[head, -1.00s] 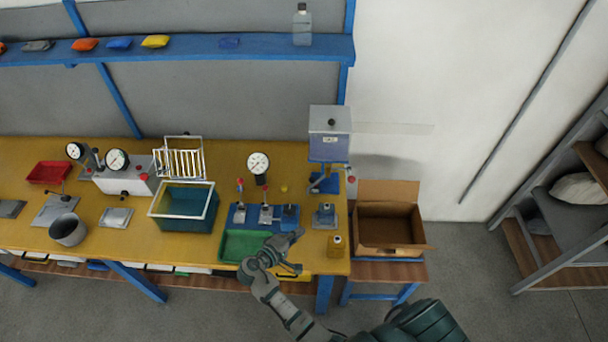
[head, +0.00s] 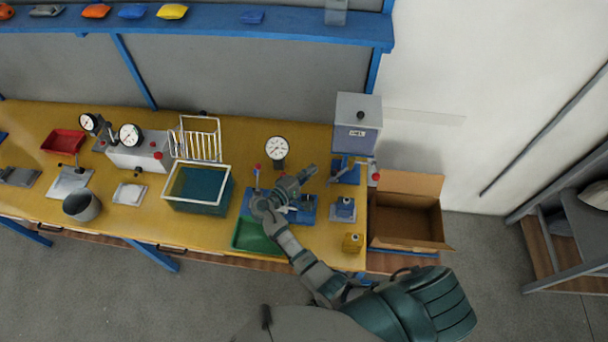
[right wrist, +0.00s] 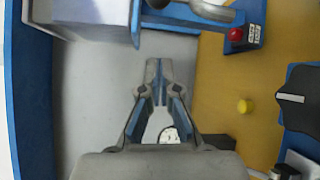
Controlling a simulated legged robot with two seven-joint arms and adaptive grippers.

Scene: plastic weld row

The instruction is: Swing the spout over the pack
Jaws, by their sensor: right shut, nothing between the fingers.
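A grey and blue hopper with a label (head: 358,125) stands at the back right of the bench. Below it is a blue stand with a grey arm (head: 345,170), which seems to be the spout. In the right wrist view a grey tube-like arm (right wrist: 212,10) shows at the top, beside a red ball. My right gripper (head: 304,177) is above the blue fixture, left of the stand and apart from it. In the right wrist view the gripper (right wrist: 158,72) is shut and empty. I cannot tell which thing is the pack. My left gripper is out of view.
A dial gauge (head: 277,148) stands behind my right gripper. An open cardboard box (head: 408,215) stands to the right. A green tray (head: 255,238) lies in front.

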